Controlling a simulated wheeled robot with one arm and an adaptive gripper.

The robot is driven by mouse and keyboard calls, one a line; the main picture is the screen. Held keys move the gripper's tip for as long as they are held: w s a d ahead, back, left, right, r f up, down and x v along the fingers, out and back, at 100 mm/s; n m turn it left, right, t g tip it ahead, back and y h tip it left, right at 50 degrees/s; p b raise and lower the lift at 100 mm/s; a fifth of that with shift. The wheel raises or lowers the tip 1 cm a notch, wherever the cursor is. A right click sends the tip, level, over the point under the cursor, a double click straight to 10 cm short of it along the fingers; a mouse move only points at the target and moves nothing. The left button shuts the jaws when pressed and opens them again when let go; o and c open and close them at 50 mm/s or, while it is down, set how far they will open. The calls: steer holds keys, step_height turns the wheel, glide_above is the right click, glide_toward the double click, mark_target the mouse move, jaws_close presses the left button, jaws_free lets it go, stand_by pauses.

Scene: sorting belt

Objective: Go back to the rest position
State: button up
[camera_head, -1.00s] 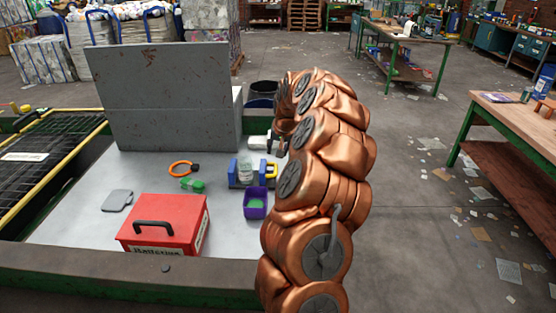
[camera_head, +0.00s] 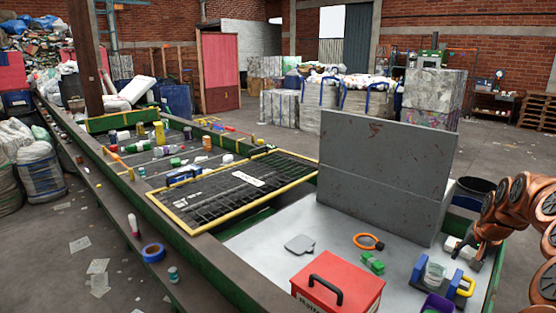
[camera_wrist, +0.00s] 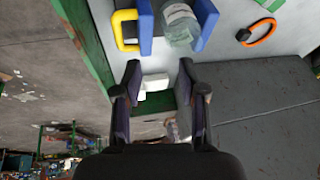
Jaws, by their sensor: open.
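My copper-coloured arm comes in at the right edge of the head view, with my gripper (camera_head: 468,240) over the right side of the white sorting table (camera_head: 270,240). In the wrist view my gripper (camera_wrist: 158,75) has its two dark fingers apart. A white block-like item (camera_wrist: 155,83) shows between and beyond them; I cannot tell how far below it is. Nothing is visibly held. The blue holder (camera_head: 419,270) with a clear jar (camera_head: 434,274) and a yellow loop (camera_head: 465,286) stands close to the gripper; the jar also shows in the wrist view (camera_wrist: 180,25).
A red toolbox (camera_head: 340,285), grey flat piece (camera_head: 300,243), orange ring (camera_head: 367,241), green item (camera_head: 372,262) and purple bin (camera_head: 436,303) are on the table. A tall grey panel (camera_head: 385,175) stands behind. The belt (camera_head: 150,160) with several mixed items runs left.

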steer(key=s+a+r+n+g+y, duration=0.15)
steer(key=s+a, duration=0.25)
steer(key=a, duration=0.5)
steer(key=s+a+r+n, duration=0.2)
steer(key=s+a, duration=0.1)
steer(key=a, duration=0.6)
steer(key=s+a+r+n+g, duration=0.15)
steer(key=s+a, duration=0.25)
steer(key=a, duration=0.5)
steer(key=s+a+f+n+g, duration=0.1)
steer(key=s+a, duration=0.2)
steer(key=s, duration=0.6)
steer(key=s+a+f+n+g, duration=0.1)
steer(key=s+a+f, duration=0.1)
steer(key=s, duration=0.6)
steer(key=s+a+f+n+g, duration=0.1)
steer(key=s+a, duration=0.3)
steer(key=s, duration=0.5)
steer(key=shift+s+f, duration=0.3)
steer(key=shift+f, duration=0.15)
steer(key=shift+a+h, duration=0.1)
steer(key=shift+h, duration=0.15)
